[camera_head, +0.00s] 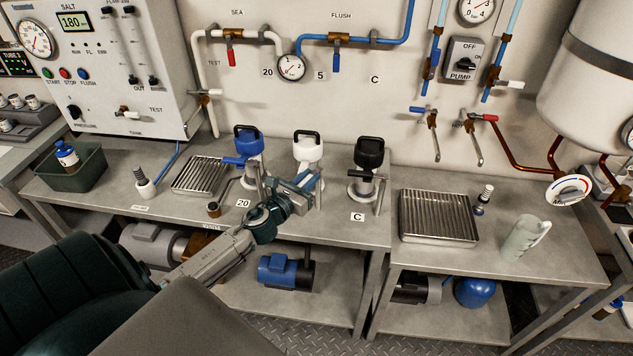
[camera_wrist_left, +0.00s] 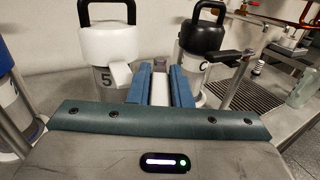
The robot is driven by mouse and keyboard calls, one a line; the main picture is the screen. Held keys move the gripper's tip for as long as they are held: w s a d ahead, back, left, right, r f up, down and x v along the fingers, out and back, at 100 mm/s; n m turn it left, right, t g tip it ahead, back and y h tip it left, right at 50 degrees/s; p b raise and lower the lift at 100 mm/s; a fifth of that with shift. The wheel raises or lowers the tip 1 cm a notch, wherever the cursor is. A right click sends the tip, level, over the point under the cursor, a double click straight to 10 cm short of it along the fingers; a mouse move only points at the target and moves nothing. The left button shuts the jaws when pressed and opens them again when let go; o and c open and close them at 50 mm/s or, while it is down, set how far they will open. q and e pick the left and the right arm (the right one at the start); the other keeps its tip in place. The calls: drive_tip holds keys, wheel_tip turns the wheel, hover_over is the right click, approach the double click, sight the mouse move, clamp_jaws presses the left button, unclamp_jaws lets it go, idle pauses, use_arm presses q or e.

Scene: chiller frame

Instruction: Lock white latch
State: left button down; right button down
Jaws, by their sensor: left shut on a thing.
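The white filter housing (camera_head: 308,150) stands on the bench against the wall, between the blue and black ones, with a dark handle on top. In the left wrist view its white head (camera_wrist_left: 108,43) fills the upper left, above a "5" label. A short white tab (camera_wrist_left: 120,74) sticks out from its right side. My left gripper (camera_head: 312,182) is at the front right of this housing. In the left wrist view its blue fingers (camera_wrist_left: 160,84) are closed about a narrow pale piece, apparently the white latch; its far end is partly hidden. My right gripper is not in view.
The blue housing (camera_head: 248,146) stands left, its blue lever pointing left. The black housing (camera_head: 369,152) stands right, close to my gripper. Ribbed trays (camera_head: 200,176) and (camera_head: 438,217) lie on either side. A pale jug (camera_head: 525,238) stands on the right bench.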

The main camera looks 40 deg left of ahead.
use_arm(q)
drive_tip(key=shift+f, duration=0.1)
drive_tip(key=c, duration=1.3)
unclamp_jaws()
drive_tip(key=shift+s+f+b, duration=0.15)
drive_tip(key=shift+s+b, duration=0.4)
drive_tip(key=shift+s, duration=0.1)
drive_tip(key=s+b, duration=0.2)
drive_tip(key=s, duration=0.2)
drive_tip(key=s+b, duration=0.3)
drive_tip(key=s, duration=0.2)
drive_tip(key=shift+s+d+r, duration=0.15)
drive_tip(key=shift+s+r, duration=0.05)
drive_tip(key=shift+s, duration=0.1)
drive_tip(key=shift+c, duration=0.5)
